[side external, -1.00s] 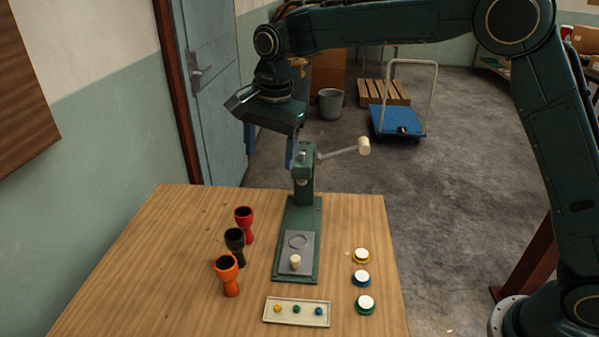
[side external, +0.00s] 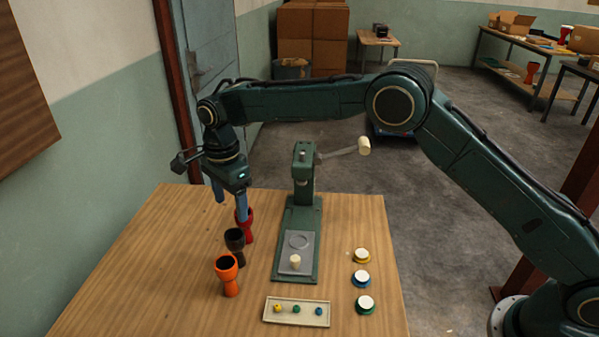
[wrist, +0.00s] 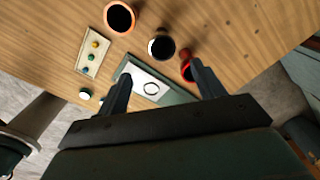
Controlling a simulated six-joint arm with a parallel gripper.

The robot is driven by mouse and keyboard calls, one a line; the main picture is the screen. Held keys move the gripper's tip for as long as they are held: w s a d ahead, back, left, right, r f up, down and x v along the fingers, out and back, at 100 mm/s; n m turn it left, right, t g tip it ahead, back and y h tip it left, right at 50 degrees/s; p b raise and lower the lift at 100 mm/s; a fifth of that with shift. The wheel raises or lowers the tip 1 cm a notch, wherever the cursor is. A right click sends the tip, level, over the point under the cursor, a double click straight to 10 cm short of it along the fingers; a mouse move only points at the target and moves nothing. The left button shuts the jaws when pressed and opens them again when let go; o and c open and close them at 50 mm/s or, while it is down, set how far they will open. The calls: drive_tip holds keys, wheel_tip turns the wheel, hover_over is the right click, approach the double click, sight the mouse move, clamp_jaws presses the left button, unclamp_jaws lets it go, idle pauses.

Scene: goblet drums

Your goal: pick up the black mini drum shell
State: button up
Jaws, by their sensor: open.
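The black mini drum shell (side external: 235,241) stands upright on the wooden table, between the orange drum shell (side external: 229,275) in front and the red drum shell (side external: 247,229) behind. It also shows in the wrist view (wrist: 161,46), its open top toward the camera, beyond my fingertips. My gripper (side external: 230,204) is open and empty, above the far left part of the table, higher than the shells. Its right finger partly covers the red shell in the side view. In the wrist view my two fingers (wrist: 157,78) are spread wide apart.
A green press (side external: 303,210) with a sideways handle stands right of the shells. A small tray (side external: 297,323) with coloured knobs lies in front. Round white-topped drumheads (side external: 361,278) lie at the right. The table's left front is clear.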

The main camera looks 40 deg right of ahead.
sight(235, 242)
wheel_tip(235, 242, down, 8)
drive_tip(key=shift+r, duration=0.2)
drive_tip(key=shift+f, duration=0.3)
drive_tip(key=shift+w+a+f, duration=0.1)
drive_tip(key=shift+f, duration=1.2)
drive_tip(key=shift+w+f, duration=0.1)
drive_tip(key=shift+f, duration=1.2)
drive_tip(key=c, duration=1.1)
drive_tip(key=shift+o, duration=0.2)
drive_tip(key=shift+r, duration=0.2)
wheel_tip(235, 242, up, 20)
drive_tip(key=shift+f, duration=0.15)
